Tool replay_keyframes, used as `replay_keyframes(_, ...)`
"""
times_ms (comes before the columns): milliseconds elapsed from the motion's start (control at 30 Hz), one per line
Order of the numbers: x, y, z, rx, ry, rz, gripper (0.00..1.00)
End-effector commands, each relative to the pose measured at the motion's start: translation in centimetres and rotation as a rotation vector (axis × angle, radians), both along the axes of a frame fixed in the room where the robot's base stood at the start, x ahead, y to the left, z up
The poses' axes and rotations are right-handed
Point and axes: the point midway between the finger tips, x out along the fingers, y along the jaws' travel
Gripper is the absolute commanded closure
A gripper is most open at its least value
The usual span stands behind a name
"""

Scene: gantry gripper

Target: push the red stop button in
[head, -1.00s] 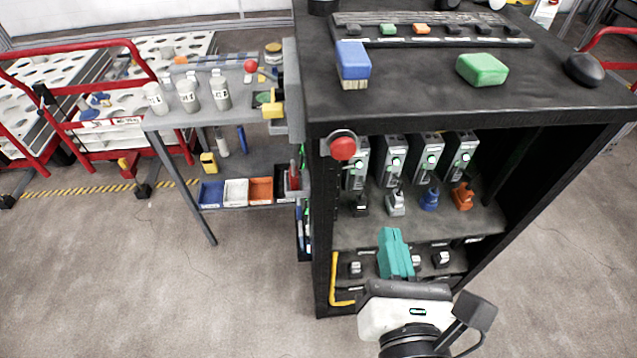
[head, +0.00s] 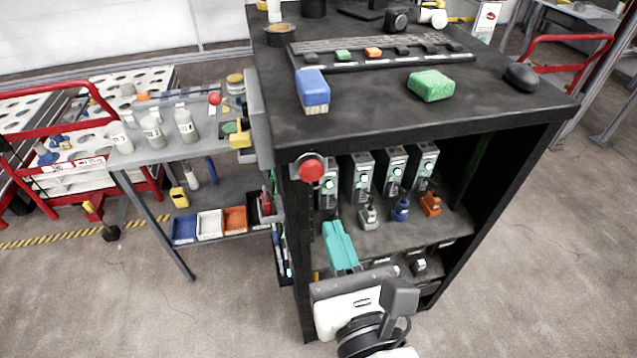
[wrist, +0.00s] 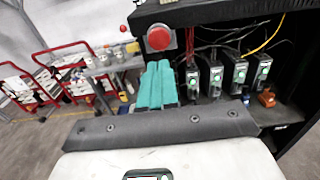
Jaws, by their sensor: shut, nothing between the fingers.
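The red stop button (head: 311,168) is a round mushroom head on a grey box at the upper left front post of the black cabinet (head: 420,130). It also shows in the wrist view (wrist: 159,38), above my gripper's fingers. My gripper (head: 333,226) has teal fingers, shut together with nothing between them. In the head view the fingertips are below and slightly right of the button. In the wrist view the fingers (wrist: 158,70) point toward the button, with their tips just below it. They look apart from it; the exact gap cannot be told.
Inside the cabinet stand several grey modules with green lights (head: 390,170) and small connectors (head: 400,210). A blue-and-tan brush (head: 313,90) and a green block (head: 431,86) lie on top. At left is a grey table (head: 165,148) with bottles and bins. Floor in front is open.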

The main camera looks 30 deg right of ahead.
Motion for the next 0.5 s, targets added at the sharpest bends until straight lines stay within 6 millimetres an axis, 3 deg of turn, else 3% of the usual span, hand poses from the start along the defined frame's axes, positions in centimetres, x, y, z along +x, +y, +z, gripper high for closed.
replay_keyframes(300, 5.9, -1.9, 0.2, -0.001, -0.002, -0.002, 1.0)
replay_keyframes(500, 8.2, -2.7, 0.1, 0.0, -0.001, -0.001, 1.0)
